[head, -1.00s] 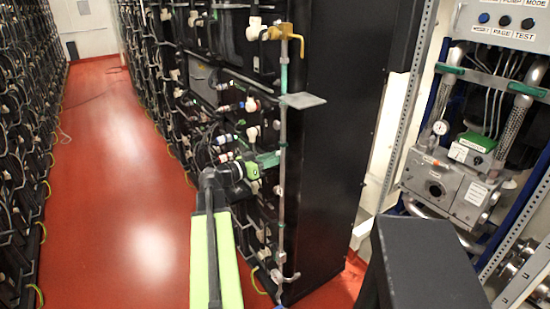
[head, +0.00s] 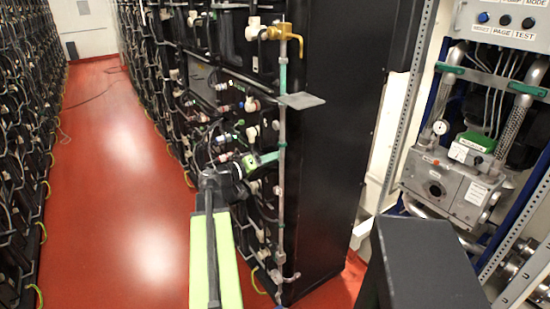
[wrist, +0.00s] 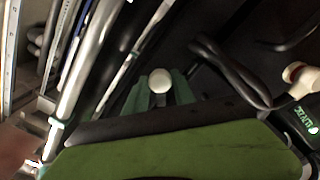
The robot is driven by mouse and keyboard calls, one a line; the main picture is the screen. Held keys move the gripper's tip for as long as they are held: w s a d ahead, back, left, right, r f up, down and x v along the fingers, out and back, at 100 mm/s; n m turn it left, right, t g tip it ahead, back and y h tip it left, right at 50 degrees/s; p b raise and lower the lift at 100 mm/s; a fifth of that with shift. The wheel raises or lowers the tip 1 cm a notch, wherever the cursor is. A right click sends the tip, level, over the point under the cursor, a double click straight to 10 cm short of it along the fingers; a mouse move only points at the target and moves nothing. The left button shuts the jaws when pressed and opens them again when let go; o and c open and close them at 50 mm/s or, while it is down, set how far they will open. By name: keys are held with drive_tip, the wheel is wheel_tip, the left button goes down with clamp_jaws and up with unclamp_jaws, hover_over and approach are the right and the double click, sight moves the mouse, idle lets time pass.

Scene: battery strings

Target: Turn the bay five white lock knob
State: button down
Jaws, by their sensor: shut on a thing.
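In the wrist view a round white knob (wrist: 160,81) sits between the two green fingers of my gripper (wrist: 161,95), which is shut on it. In the head view my gripper (head: 255,163) is at the front of the black battery rack (head: 325,140), close to the vertical pipe (head: 282,150). The held knob is hidden there behind my gripper and wrist. Other white knobs show above it (head: 252,132) and below it (head: 253,187). I cannot read a bay number on the rack.
A brass valve (head: 284,33) and a grey plate (head: 301,100) stick out above my gripper. Black cables (wrist: 225,65) run close by in the wrist view. A pump panel (head: 445,185) stands at the right. The red aisle floor (head: 120,180) is clear at the left.

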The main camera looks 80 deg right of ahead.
drive_tip(key=shift+a+n, duration=0.1)
drive_tip(key=shift+n, duration=4.9)
drive_tip(key=c, duration=1.1)
unclamp_jaws()
drive_tip(key=shift+o, duration=0.2)
drive_tip(key=v, duration=1.7)
drive_tip(key=shift+w, duration=0.15)
drive_tip(key=shift+a, duration=0.15)
